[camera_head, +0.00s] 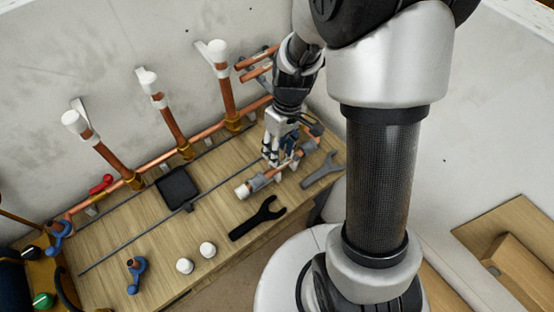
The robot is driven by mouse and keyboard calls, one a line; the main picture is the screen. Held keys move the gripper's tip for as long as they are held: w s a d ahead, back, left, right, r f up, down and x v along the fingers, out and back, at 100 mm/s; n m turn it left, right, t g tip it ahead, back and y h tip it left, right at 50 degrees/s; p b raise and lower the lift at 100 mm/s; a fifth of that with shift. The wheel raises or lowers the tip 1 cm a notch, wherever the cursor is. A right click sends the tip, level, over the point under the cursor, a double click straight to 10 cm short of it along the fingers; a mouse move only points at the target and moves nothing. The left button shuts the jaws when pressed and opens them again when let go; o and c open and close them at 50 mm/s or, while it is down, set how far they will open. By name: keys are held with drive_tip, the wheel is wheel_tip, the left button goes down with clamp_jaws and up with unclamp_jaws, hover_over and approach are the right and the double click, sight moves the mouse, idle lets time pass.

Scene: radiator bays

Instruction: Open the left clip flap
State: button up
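A short copper pipe (273,173) with a white end lies near the right end of the wooden bench, in grey fittings that look like clips. The left grey clip (257,183) is close to the white end. Its flap is too small to make out. My gripper (281,160) points down over the middle of this pipe, just right of the left clip. I cannot tell if it touches anything, or how far its fingers are apart. The parts behind the fingers are hidden.
Copper risers with white caps (148,77) stand along the wall at the back. A black wrench (257,218), a grey wrench (322,170), two white caps (207,249), a blue valve (136,273) and a black square pad (177,187) lie on the bench (222,202).

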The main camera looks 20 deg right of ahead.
drive_tip(key=f, duration=0.2)
drive_tip(key=f+b, duration=0.1)
drive_tip(key=f, duration=0.1)
drive_tip(key=shift+s+a, duration=0.1)
drive_tip(key=shift+a, duration=0.2)
drive_tip(key=shift+c, duration=0.2)
clamp_jaws()
